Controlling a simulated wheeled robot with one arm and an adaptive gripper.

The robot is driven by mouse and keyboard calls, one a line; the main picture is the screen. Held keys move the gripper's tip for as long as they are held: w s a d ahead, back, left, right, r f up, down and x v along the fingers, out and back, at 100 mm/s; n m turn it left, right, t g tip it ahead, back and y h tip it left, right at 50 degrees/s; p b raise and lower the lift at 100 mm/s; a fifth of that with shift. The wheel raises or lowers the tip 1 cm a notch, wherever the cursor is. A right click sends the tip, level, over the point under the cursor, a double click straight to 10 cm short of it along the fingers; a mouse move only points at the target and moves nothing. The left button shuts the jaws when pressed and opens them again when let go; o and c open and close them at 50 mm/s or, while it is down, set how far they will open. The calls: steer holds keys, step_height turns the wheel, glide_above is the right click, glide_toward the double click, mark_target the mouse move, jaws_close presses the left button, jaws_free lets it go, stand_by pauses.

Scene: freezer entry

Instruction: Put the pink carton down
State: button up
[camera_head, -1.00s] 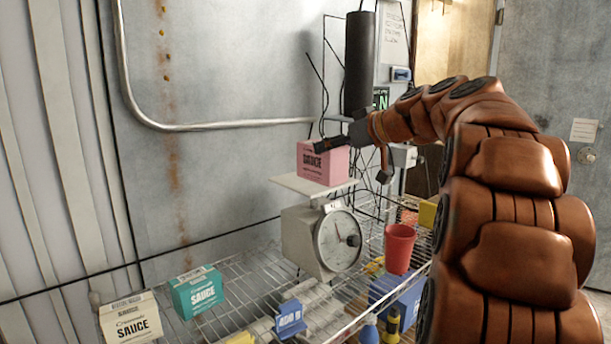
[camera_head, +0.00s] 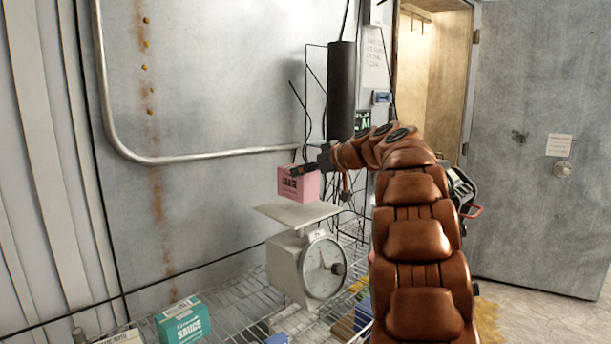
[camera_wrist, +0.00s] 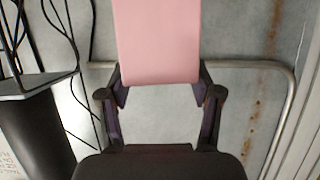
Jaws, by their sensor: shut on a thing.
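The pink carton (camera_head: 299,185) is held upright by my gripper (camera_head: 306,170) over the pan of the white dial scale (camera_head: 287,263). In the head view its lower edge appears a little above the pan's back part, and most of the pan's top (camera_head: 296,213) shows bare. In the wrist view the pink carton (camera_wrist: 157,40) fills the space between the two fingers of my gripper (camera_wrist: 160,82), one on each side. Its underside and any gap to the pan are hard to judge.
The scale stands on a wire rack (camera_head: 235,310). A teal sauce carton (camera_head: 183,322) and a cream carton (camera_head: 122,336) are at the lower left. A dark cylinder (camera_head: 341,90) and loose cables are behind the gripper. The grey wall is close behind; open floor lies at right.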

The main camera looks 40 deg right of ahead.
steer(key=shift+w+d+f+p, duration=0.1)
steer(key=shift+w+d+p, duration=0.15)
steer(key=shift+w, duration=0.25)
steer(key=shift+w+d+f+p, duration=0.1)
steer(key=shift+w+d+p, duration=0.1)
steer(key=shift+w, duration=0.25)
steer(key=shift+f+p, duration=0.45)
steer(key=shift+f, duration=1.15)
steer(key=shift+f+b, duration=0.2)
steer(key=shift+b, duration=0.1)
steer(key=o, duration=1.4)
steer(key=shift+o, duration=0.2)
steer(key=shift+r, duration=0.2)
steer(key=b+v, duration=0.4)
steer(key=v, duration=0.8)
